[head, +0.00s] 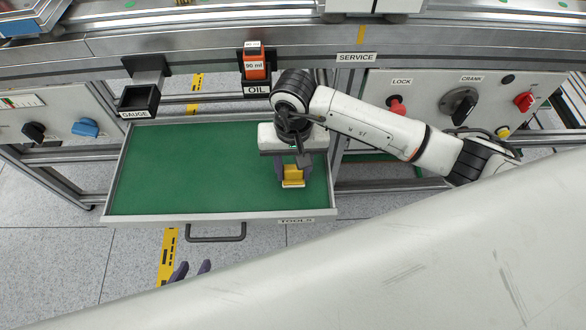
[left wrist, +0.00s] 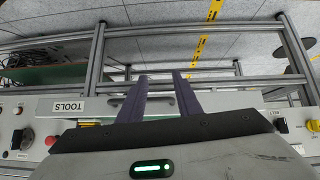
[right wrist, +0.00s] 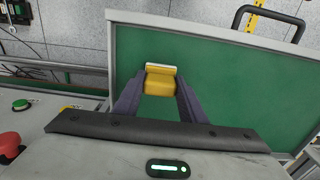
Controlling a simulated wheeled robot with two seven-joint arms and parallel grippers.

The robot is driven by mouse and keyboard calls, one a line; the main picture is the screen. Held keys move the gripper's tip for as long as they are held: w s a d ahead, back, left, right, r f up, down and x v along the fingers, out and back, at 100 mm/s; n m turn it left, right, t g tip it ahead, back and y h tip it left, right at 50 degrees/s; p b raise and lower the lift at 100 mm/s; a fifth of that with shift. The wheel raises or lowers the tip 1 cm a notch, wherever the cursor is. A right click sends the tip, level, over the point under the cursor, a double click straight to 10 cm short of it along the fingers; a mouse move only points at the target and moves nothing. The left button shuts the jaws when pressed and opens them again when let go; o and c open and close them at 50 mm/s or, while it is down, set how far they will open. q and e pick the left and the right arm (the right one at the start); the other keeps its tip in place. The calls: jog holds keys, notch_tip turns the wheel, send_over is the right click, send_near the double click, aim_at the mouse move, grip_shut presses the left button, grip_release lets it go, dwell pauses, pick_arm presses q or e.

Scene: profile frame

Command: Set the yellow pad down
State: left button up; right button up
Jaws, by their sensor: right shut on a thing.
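The yellow pad (head: 292,176) is a small yellow block with a pale edge strip. My right gripper (head: 292,180) is shut on it, over the right part of the open green-lined drawer (head: 190,170). In the right wrist view the yellow pad (right wrist: 160,82) sits between the two dark fingertips of the right gripper (right wrist: 158,88). I cannot tell whether the pad touches the drawer floor. My left gripper (head: 190,268) is below the drawer's front edge in the head view. It is open and empty in the left wrist view (left wrist: 182,82).
The drawer, labelled TOOLS, has a raised rim and a front handle (head: 215,238). Its left and middle floor is bare. Behind it are the GAUGE holder (head: 139,101) and the orange OIL bottle (head: 255,66). A panel with LOCK and CRANK knobs (head: 460,103) stands to the right.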

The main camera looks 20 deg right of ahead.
aim_at(293, 168)
jog(key=shift+f, duration=0.3)
jog(key=shift+f, duration=0.1)
jog(key=shift+f+b, duration=0.15)
jog(key=shift+b, duration=0.15)
jog(key=o, duration=1.1)
notch_tip(293, 168, up, 12)
jog(key=shift+r+p, duration=0.25)
jog(key=shift+p, duration=0.25)
